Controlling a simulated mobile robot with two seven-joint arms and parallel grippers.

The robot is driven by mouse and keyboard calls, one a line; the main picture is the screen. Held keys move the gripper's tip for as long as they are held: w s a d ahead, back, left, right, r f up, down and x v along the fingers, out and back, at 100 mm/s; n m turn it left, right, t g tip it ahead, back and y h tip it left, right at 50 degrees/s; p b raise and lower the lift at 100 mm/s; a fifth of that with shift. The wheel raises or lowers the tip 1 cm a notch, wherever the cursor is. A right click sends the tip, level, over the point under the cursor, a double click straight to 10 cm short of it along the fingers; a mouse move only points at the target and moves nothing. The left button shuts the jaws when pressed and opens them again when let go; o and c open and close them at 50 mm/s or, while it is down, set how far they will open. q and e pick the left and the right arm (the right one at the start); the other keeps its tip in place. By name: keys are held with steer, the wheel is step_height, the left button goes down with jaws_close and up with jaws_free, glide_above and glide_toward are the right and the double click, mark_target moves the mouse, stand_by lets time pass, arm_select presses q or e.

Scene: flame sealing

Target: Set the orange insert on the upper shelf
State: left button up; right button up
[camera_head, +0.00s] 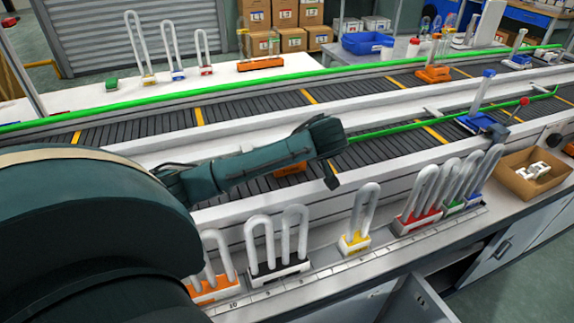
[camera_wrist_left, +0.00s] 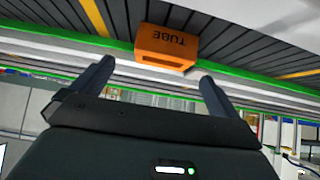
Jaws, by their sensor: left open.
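An orange block marked TUBE (camera_wrist_left: 166,47) sits on the dark conveyor in the left wrist view, beyond and between my fingertips. In the head view, an orange piece (camera_head: 290,168) shows partly on the near conveyor under my left arm, which hides the rest. My left gripper (camera_wrist_left: 155,77) is open, with nothing between its fingers; in the head view it hangs over the near conveyor (camera_head: 333,170). Other orange bases are an orange base (camera_head: 261,64) on the white back surface, one (camera_head: 433,74) on the far conveyor, and one (camera_head: 214,288) with glass tubes on the front ledge.
The front ledge (camera_head: 390,248) holds U-shaped glass tubes in black, yellow, red, green and blue bases. A blue stand (camera_head: 470,124) is at the right of the near conveyor. A cardboard box (camera_head: 533,174) stands at right. Green rails (camera_head: 230,95) run along the conveyors.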

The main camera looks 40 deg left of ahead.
arm_select(q)
steer(key=shift+s+x, duration=0.1)
steer(key=shift+x, duration=1.65)
steer(key=shift+s+x, duration=0.15)
steer(key=shift+x, duration=1.55)
steer(key=shift+a, duration=0.1)
steer(key=shift+c, duration=0.3)
steer(key=c, duration=0.9)
steer(key=shift+c, duration=0.9)
steer(key=shift+r, duration=0.1)
